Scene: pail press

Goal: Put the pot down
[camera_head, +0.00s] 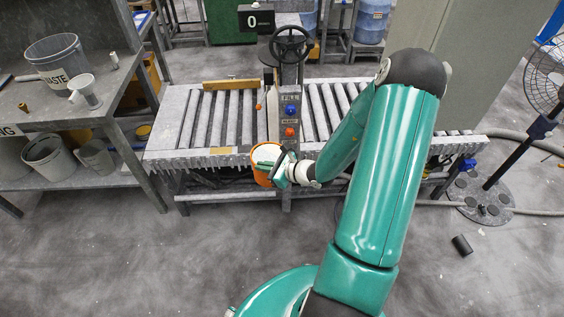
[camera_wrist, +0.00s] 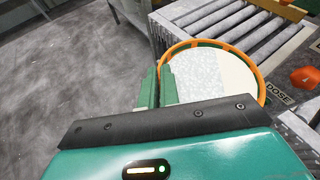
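The pot is an orange-rimmed pail (camera_head: 265,160) with pale contents, at the front edge of the roller conveyor in the head view. In the wrist view the pail (camera_wrist: 208,75) shows its round orange rim and a white, speckled inside. My gripper (camera_head: 282,172) is at the pail's right side in the head view. In the wrist view its green fingers (camera_wrist: 160,85) meet the near left part of the rim, and it looks shut on the pail wall. The pail's underside is hidden, so I cannot tell whether it touches anything below.
The roller conveyor (camera_head: 205,125) runs behind the pail, with a press column (camera_head: 290,110) carrying blue and orange buttons. A left bench (camera_head: 40,110) holds a waste bin (camera_head: 60,65) and a small white jug (camera_head: 85,92). A fan (camera_head: 545,85) stands right. The front floor is mostly clear.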

